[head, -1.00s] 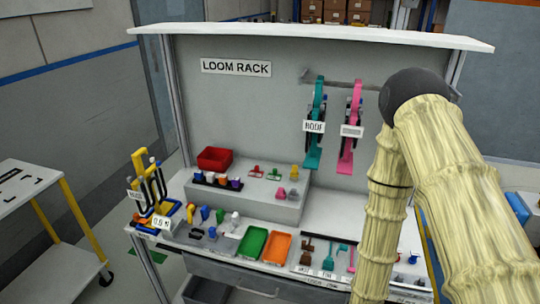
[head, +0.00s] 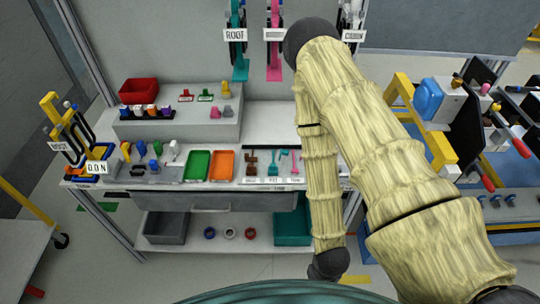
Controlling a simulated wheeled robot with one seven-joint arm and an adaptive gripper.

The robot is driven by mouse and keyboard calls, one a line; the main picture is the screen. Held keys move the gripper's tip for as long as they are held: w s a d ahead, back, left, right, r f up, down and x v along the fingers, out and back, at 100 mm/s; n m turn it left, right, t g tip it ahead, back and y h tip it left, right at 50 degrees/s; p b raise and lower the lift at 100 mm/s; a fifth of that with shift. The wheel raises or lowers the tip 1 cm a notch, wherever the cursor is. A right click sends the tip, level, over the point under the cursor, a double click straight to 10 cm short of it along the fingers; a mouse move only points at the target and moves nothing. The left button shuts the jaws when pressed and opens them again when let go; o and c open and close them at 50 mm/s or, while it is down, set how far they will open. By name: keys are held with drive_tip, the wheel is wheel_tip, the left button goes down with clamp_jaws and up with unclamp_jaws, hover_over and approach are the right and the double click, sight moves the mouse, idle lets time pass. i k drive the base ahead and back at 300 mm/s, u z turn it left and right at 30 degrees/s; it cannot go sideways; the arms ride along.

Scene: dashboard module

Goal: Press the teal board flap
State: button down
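No part is clearly marked as a teal board flap, and I cannot tell which teal piece it is. A long teal hanging piece (head: 239,62) is at the top of the rack in the head view, by a white label reading ROOF. Small teal tool-like pieces (head: 272,166) lie on the rack's front ledge. A teal bin (head: 292,229) stands on the lower shelf, partly behind my arm. My pale, ribbed arm covers the rack's right side. My gripper is not visible, so its state and its distance to any teal piece do not show.
The rack ledge holds a green tray (head: 196,165), an orange tray (head: 222,165) and a red bin (head: 139,91). A pink piece (head: 274,60) hangs beside the teal one. A yellow-framed station (head: 436,150) with red-handled parts stands right.

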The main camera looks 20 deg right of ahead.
sight(282, 152)
drive_tip(key=k, duration=0.5)
drive_tip(key=z, duration=1.9)
drive_tip(key=i, duration=1.55)
drive_tip(key=u, duration=0.8)
